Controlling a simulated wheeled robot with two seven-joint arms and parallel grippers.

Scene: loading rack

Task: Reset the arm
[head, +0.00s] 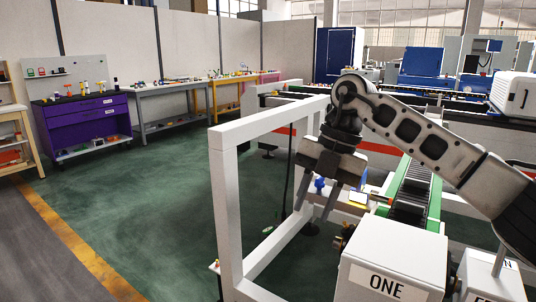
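My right arm comes in from the right edge and bends down at the wrist. My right gripper (312,212) points downward beside the white frame (228,195). Its two dark fingers are apart, and I see nothing held between them. It hangs above the floor and to the left of the green-edged conveyor (413,195). I cannot tell how far it is from the frame. My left arm and gripper are out of view.
A white box marked ONE (392,262) stands at the lower right, with another white box (492,280) beside it. A purple cabinet (82,122) and workbenches (170,92) stand along the left wall. The green floor (170,200) at left centre is clear.

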